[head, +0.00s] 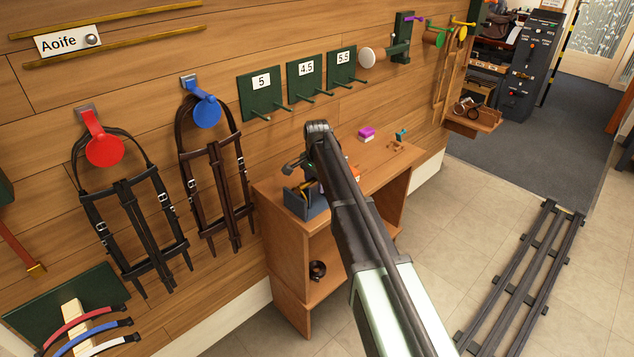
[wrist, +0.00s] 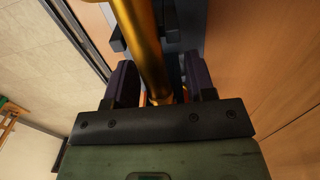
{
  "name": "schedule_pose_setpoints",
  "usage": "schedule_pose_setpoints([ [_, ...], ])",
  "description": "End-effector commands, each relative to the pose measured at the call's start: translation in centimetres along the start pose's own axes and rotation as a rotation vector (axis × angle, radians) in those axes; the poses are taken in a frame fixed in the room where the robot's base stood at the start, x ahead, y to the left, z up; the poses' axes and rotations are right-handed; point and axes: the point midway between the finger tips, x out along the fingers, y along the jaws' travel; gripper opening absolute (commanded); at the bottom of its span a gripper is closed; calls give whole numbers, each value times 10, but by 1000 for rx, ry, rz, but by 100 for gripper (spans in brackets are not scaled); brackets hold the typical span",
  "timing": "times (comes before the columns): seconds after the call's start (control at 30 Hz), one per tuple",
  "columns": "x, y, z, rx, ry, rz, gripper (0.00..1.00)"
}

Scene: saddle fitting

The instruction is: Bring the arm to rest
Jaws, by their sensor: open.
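My arm reaches up from the bottom of the head view, over the wooden cabinet (head: 374,178). Its far end is bent, and my gripper is mostly hidden there behind the arm. In the wrist view my gripper (wrist: 162,82) has two dark fingers standing apart. A shiny brass-coloured rod (wrist: 142,45) runs between them; I cannot tell whether it touches either finger. A dark upright part (wrist: 182,25) stands close beyond the fingers.
A blue-grey open box (head: 306,203) stands on the cabinet near my arm. Bridles hang on a red hook (head: 104,151) and a blue hook (head: 206,112). Dark rails (head: 530,270) lie on the floor at right.

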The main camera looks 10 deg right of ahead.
Motion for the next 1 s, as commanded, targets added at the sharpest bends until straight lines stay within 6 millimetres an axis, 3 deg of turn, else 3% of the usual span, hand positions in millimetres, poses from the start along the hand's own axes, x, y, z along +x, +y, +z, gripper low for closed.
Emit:
schedule_pose_setpoints([
  [0.1,0,0,0,0,0,0,66],
  [0.67,-1,0,0,0,0,0,66],
  [1.0,-27,0,0,0,0,0,66],
])
